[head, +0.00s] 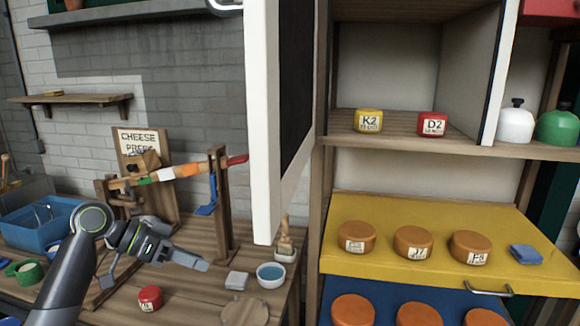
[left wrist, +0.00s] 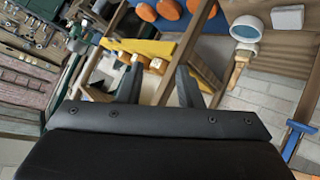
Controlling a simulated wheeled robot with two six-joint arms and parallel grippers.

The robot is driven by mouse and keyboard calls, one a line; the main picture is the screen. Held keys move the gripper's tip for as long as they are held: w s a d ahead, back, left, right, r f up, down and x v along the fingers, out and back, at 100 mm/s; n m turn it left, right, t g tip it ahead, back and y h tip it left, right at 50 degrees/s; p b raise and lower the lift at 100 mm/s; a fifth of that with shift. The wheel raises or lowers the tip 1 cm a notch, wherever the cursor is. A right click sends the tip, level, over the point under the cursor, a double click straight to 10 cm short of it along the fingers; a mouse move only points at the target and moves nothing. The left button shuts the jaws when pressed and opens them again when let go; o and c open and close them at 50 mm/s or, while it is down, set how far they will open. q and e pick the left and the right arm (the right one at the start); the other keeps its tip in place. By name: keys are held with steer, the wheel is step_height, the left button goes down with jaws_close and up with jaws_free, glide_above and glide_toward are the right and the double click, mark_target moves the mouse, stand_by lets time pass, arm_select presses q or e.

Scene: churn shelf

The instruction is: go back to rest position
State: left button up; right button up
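My left arm comes in from the lower left in the head view. Its left gripper (head: 156,274) is over the wooden workbench (head: 205,232), in front of the cheese press (head: 178,172). In the left wrist view the two fingers of the left gripper (left wrist: 160,84) stand apart with nothing between them. My right gripper is not in view.
An open white-edged door (head: 262,120) stands between bench and shelf. The yellow shelf board (head: 400,265) holds orange cheese wheels (head: 413,242). A red round (head: 149,298), a blue-filled bowl (head: 271,275) and a blue bin (head: 38,225) are on the bench.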

arm_select(q)
steer(key=s+a+f+n+t+y, duration=0.15)
steer(key=s+f, duration=0.25)
steer(key=f, duration=0.4)
steer(key=s+f+n+y, duration=0.2)
steer(key=s+f, duration=0.3)
steer(key=f, duration=0.3)
steer(key=s+a+f+n+y, duration=0.15)
steer(key=s+f, duration=0.25)
steer(key=f, duration=0.4)
steer(key=s+a+f+n+y, duration=0.3)
steer(key=s+a+y, duration=0.1)
steer(key=s, duration=0.7)
steer(key=s+a+f+n+y, duration=0.2)
steer(key=s+a+y, duration=0.15)
steer(key=s, duration=0.75)
step_height(320, 180, down, 24)
steer(key=a+g, duration=0.2)
steer(key=s+d+f+g, duration=0.1)
steer(key=s+f, duration=1.4)
steer(key=f, duration=0.1)
steer(key=shift+s+f+h, duration=0.25)
steer(key=shift+f+h, duration=0.1)
